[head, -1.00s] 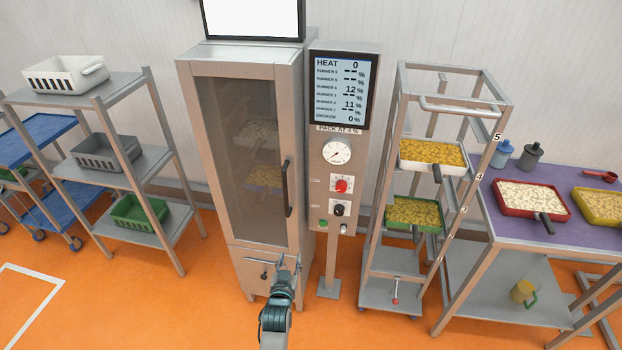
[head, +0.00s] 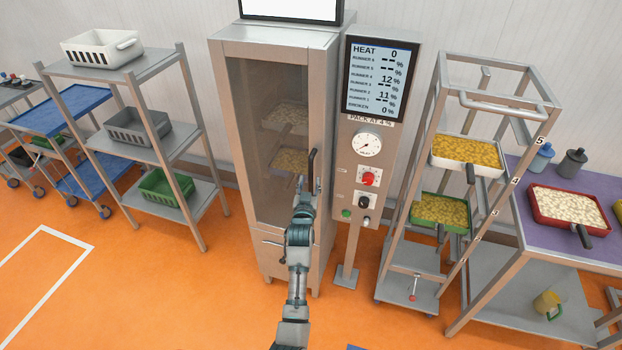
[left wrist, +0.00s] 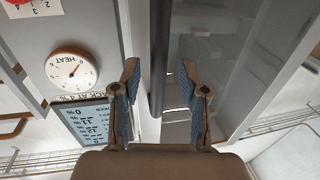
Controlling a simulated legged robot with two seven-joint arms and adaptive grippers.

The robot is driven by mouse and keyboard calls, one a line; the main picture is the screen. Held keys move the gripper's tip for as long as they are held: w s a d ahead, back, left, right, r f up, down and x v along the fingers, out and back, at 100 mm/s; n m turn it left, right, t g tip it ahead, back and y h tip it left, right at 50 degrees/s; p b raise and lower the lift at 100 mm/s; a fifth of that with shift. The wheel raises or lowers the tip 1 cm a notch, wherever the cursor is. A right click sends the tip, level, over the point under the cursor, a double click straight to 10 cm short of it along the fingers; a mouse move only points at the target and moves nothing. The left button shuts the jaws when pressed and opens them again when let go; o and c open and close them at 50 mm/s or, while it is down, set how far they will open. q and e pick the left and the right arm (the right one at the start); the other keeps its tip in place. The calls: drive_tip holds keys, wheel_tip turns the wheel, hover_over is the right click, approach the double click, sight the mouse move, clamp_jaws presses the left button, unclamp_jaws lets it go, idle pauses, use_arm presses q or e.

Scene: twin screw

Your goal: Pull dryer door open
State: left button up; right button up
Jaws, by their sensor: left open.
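The dryer is a tall steel cabinet with a glass door (head: 252,150), which is shut. Two trays of food show through the glass. The black vertical door handle (head: 312,166) is on the door's right side. My left gripper (head: 304,190) is at the lower part of the handle and hides it there. In the left wrist view, the handle (left wrist: 160,60) runs between the two open fingers of the left gripper (left wrist: 160,95), nearer the left finger. I cannot tell whether either finger touches it. My right gripper is not in view.
A control post with a HEAT display (head: 380,78) stands just right of the dryer. A wheeled rack (head: 410,280) with trays and a purple-topped table (head: 510,185) are further right. A shelf (head: 150,145) with bins stands left. Orange floor in front is clear.

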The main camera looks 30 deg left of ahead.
use_arm(q)
drive_tip(key=x, duration=0.2)
drive_tip(key=shift+w+a, duration=0.15)
drive_tip(key=shift+w, duration=0.25)
drive_tip(key=shift+d, duration=0.2)
drive_tip(key=shift+c, duration=0.9)
clamp_jaws()
drive_tip(key=shift+s+a, duration=0.1)
drive_tip(key=shift+a, duration=0.05)
